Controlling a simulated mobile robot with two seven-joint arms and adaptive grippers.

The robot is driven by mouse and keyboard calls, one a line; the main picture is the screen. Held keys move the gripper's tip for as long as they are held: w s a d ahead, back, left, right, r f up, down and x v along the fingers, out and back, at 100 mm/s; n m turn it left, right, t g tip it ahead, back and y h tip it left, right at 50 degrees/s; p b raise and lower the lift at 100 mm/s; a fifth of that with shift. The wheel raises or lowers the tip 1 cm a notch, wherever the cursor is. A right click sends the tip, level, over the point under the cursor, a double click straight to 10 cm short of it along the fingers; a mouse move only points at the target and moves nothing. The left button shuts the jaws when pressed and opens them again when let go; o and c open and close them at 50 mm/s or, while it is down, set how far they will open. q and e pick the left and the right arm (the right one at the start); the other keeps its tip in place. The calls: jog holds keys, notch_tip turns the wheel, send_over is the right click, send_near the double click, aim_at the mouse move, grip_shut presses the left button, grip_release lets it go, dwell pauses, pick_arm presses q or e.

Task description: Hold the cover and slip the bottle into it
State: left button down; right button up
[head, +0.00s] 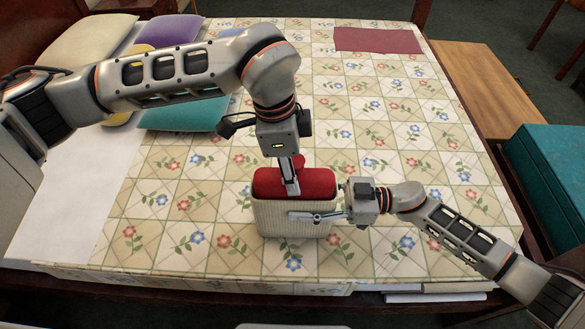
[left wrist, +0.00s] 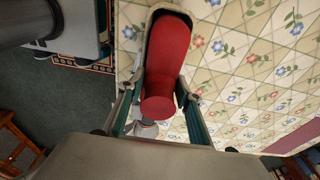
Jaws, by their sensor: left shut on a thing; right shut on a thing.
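The red bottle (head: 268,184) stands upright in the mouth of the cream ribbed cover (head: 268,222); only its upper part shows above the rim. My left gripper (head: 291,190) comes down from above and is shut on the bottle at its neck. In the left wrist view the red bottle (left wrist: 168,58) lies between the two fingers, and the cover's rim (left wrist: 150,20) shows around its far end. My right gripper (head: 300,216) reaches in from the right and is shut on the cover near its rim. The bottle's lower part is hidden inside the cover.
The bed (head: 400,240) has a floral quilt, clear around the cover. Purple (head: 172,36), teal (head: 185,116) and cream (head: 90,40) pillows lie at the back left. A dark red cloth (head: 378,40) lies at the back right. A teal box (head: 550,170) stands beyond the right edge.

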pick_arm(q)
jog(key=shift+f, duration=1)
jog(key=c, duration=1.3)
grip_release()
jog(key=r, duration=0.4)
jog(key=a+r, duration=0.1)
jog(key=r, duration=0.7)
jog(key=shift+a, duration=0.4)
jog(key=shift+f, duration=0.1)
pick_arm(e)
jog(key=o, duration=1.2)
